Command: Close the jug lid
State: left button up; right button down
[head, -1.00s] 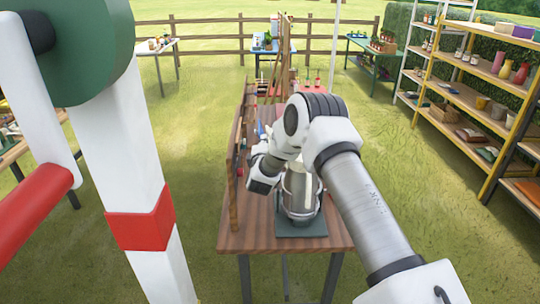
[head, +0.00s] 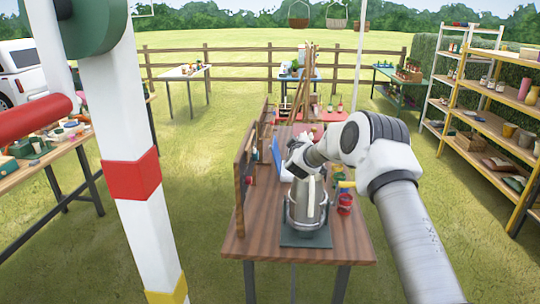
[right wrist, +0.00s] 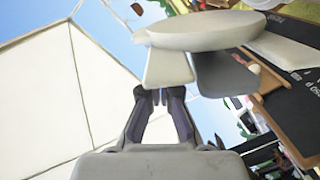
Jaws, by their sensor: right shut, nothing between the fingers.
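The grey metallic jug (head: 298,212) stands upright on a dark green square base (head: 306,241) near the front of the wooden table. A pale upright strip shows on its near side. My right gripper (right wrist: 160,97) is shut and empty. In the head view my right wrist is over the jug's top and hides it, so I cannot tell there how the lid stands. In the right wrist view a pale round disc (right wrist: 205,30), possibly the lid, lies just beyond the fingertips with a pale tapered piece below it. I cannot tell whether the fingers touch it. My left gripper is out of view.
A red can (head: 345,204) stands right of the jug, close to my right arm. A wooden board (head: 245,185) rises along the table's left edge. An easel (head: 303,85) stands beyond. Shelves (head: 480,125) are at right. A striped post (head: 130,180) crosses the left side.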

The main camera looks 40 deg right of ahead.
jog(key=shift+s+d+f+m+b, duration=0.35)
jog(key=shift+d+f+m+b, duration=0.2)
jog(key=shift+d+m, duration=0.3)
jog(key=s+d+f+m+y+b, duration=0.2)
jog(key=s+d+f+m+b, duration=0.2)
jog(key=f+m+b, duration=0.3)
jog(key=d+m+b, duration=0.1)
jog(key=b, duration=0.3)
jog(key=shift+d+m+t, duration=0.25)
jog(key=shift+m+t, duration=0.1)
jog(key=shift+t, duration=0.05)
jog(key=shift+s+f, duration=0.1)
jog(key=shift+f, duration=0.05)
jog(key=s+a+r+p, duration=0.2)
jog(key=s+a+r, duration=0.3)
jog(key=s, duration=0.4)
jog(key=shift+s, duration=0.15)
